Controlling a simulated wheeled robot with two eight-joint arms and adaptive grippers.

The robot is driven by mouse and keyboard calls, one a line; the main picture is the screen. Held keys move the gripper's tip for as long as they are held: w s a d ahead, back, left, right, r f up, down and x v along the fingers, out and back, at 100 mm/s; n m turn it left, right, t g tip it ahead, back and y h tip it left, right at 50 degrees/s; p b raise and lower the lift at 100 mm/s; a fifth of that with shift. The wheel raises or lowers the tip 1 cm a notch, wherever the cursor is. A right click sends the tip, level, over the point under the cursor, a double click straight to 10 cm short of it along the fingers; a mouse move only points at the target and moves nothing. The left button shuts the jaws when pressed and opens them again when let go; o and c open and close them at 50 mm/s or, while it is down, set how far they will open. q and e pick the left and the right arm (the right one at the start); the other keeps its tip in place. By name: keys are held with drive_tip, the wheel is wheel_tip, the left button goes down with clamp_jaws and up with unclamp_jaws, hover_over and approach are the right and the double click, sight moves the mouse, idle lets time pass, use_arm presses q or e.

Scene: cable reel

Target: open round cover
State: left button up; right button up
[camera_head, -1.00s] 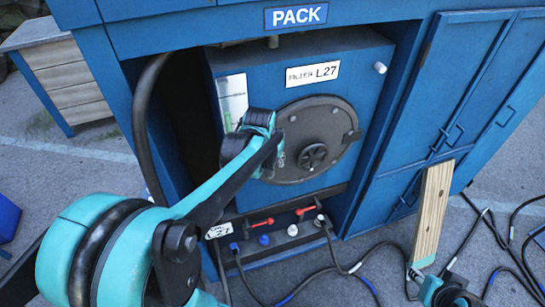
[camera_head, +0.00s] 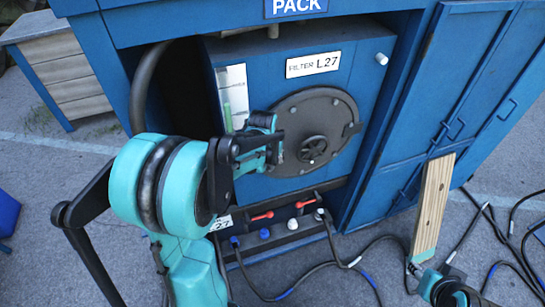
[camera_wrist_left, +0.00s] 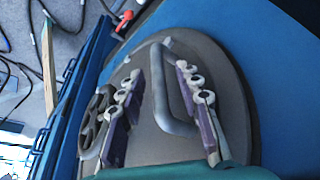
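The round cover (camera_head: 318,112) is a dark grey disc on the front of the blue filter box, with a small hand wheel (camera_head: 313,150) at its middle. It looks flat against the box. My left gripper (camera_head: 277,146) is at the cover's left side. In the left wrist view, its two fingers (camera_wrist_left: 160,72) are apart on either side of a grey bar handle (camera_wrist_left: 170,100) on the cover. The handle looks nearer the right finger; contact cannot be told. My right gripper (camera_head: 445,287) is at the lower right, its fingers unclear beside a wooden board's foot.
The wooden board (camera_head: 432,205) leans up near the blue doors (camera_head: 440,110) on the right. Red valve levers (camera_head: 305,203) sit below the cover. Black cables (camera_head: 335,265) lie on the floor. A black hose (camera_head: 143,85) runs along the opening's left side.

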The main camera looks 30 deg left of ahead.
use_arm(q)
clamp_jaws()
